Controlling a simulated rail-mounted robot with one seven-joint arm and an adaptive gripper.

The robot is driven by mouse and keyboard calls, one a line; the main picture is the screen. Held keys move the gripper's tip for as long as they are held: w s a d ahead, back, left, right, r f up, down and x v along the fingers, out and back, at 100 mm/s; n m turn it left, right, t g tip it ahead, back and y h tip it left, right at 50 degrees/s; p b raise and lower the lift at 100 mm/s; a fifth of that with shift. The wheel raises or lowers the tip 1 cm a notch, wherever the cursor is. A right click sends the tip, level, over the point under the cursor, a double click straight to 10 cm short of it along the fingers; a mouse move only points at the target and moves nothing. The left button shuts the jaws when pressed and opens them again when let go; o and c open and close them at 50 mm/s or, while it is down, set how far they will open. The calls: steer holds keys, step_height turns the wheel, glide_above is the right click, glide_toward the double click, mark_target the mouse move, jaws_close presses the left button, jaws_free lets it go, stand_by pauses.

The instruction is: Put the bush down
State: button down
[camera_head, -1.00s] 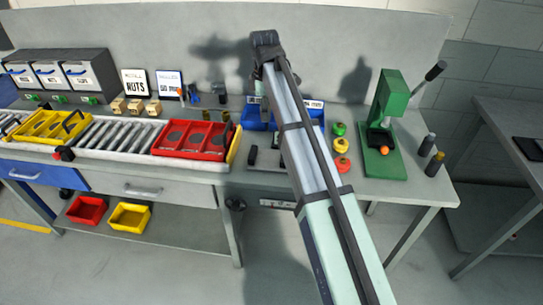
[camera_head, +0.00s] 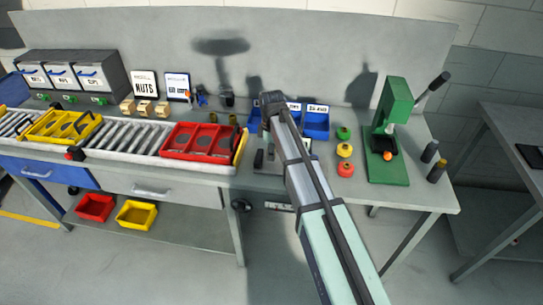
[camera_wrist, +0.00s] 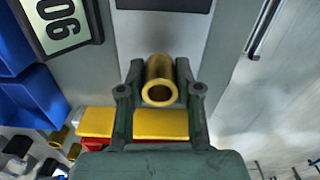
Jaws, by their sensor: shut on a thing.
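A hollow brass bush (camera_wrist: 159,82) sits between the two fingers of my gripper (camera_wrist: 160,92) in the wrist view. Its open round end faces the camera, and the fingers are shut on it from both sides. In the head view my gripper and the bush are hidden behind my arm, whose visible end is over the bench in front of the blue bins (camera_head: 317,124). Two small brass-coloured cylinders stand behind the red tray, one of them the right cylinder (camera_head: 233,119). I cannot tell what the bush is above.
A red tray (camera_head: 164,153) and a yellow tray (camera_head: 31,132) sit on the roller track (camera_head: 128,135).

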steer(key=shift+f, duration=1.25)
steer(key=shift+f, duration=0.15)
steer(key=c, duration=0.8)
jaws_free()
step_height(320, 180, up, 12)
steer(key=b, duration=0.3)
steer(key=shift+r, duration=0.2)
